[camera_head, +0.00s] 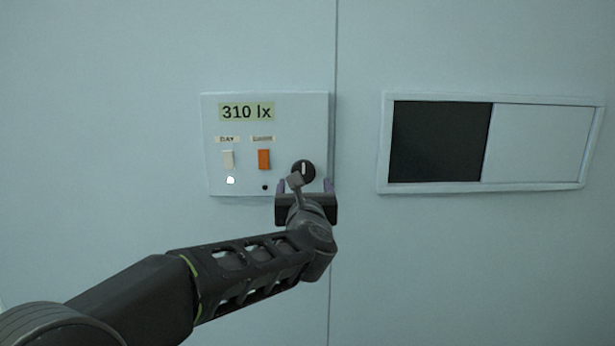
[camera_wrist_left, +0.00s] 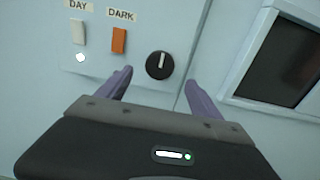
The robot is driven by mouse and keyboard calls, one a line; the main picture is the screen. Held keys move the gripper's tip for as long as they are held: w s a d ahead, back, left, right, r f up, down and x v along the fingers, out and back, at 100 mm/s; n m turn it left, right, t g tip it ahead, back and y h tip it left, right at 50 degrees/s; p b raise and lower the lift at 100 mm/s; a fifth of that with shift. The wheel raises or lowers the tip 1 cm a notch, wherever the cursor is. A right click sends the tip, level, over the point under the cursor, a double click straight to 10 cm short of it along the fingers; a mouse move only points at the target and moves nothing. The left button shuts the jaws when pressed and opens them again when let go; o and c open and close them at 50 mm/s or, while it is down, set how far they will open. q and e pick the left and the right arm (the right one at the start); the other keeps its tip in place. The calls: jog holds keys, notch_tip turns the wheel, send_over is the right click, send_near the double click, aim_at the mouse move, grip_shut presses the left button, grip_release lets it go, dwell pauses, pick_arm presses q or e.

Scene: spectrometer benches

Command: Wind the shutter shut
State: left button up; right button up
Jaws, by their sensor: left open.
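The shutter window (camera_head: 437,142) is on the wall at the right in the head view; its left half is dark and a pale panel (camera_head: 535,145) covers its right half. A black round knob (camera_head: 304,168) with a white line sits at the lower right of the control panel (camera_head: 267,120). In the wrist view the knob (camera_wrist_left: 160,66) shows its white line near upright. My left gripper (camera_head: 306,186) is open, its two purple fingers (camera_wrist_left: 160,88) pointing at the panel on either side of the knob, apart from it as far as I can tell. My right gripper is out of view.
The panel display reads 310 lx (camera_head: 247,112). Below it are a white DAY switch (camera_head: 228,159) and an orange DARK switch (camera_head: 264,159). A white lamp (camera_head: 230,181) glows under the DAY switch; the dot (camera_head: 265,187) under the other is dark. A wall seam (camera_head: 335,60) runs between panel and window.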

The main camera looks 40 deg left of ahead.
aim_at(303, 174)
pick_arm(q)
jog(key=x, duration=0.8)
jog(key=shift+s, duration=0.1)
jog(key=shift+c, duration=0.5)
jog(key=c, duration=1.2)
